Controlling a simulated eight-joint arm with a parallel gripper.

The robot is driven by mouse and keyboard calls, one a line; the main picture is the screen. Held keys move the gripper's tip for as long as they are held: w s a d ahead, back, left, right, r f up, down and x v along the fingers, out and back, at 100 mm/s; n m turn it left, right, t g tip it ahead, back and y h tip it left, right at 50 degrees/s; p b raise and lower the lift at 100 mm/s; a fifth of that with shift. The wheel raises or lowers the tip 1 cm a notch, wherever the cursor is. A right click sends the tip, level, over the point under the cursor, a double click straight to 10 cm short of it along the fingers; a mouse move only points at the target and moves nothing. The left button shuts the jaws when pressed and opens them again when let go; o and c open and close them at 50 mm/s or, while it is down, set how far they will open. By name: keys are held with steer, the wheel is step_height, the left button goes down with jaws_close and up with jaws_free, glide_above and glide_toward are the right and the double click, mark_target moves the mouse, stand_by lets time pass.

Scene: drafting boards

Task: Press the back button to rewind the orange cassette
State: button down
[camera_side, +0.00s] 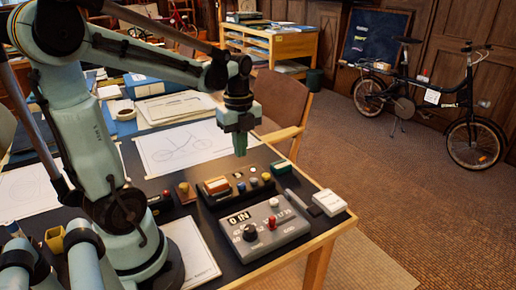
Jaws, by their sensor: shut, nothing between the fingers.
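My gripper (240,152) points down with its fingers shut and empty. In the side view it appears above the back edge of a dark low panel (226,200). An orange cassette-like block (216,185) sits at the left of this panel. Several small round buttons stand to its right, among them a yellowish one (253,182) and another (266,176). They are too small for me to read any marks, so I cannot tell which is the back button. The gripper appears apart from the buttons.
A grey control box (291,228) with a dark knob and a red-tipped lever stands in front of the panel. A white box (329,203) is at the table's right corner. A bicycle drawing (185,147) lies flat at the back.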

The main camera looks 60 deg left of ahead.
steer(key=shift+r, duration=1.85)
steer(key=d+f+n+t, duration=0.2)
steer(key=d+n+t, duration=0.5)
steer(key=d+n, duration=0.6)
steer(key=shift+n, duration=2.5)
steer(key=shift+d, duration=0.1)
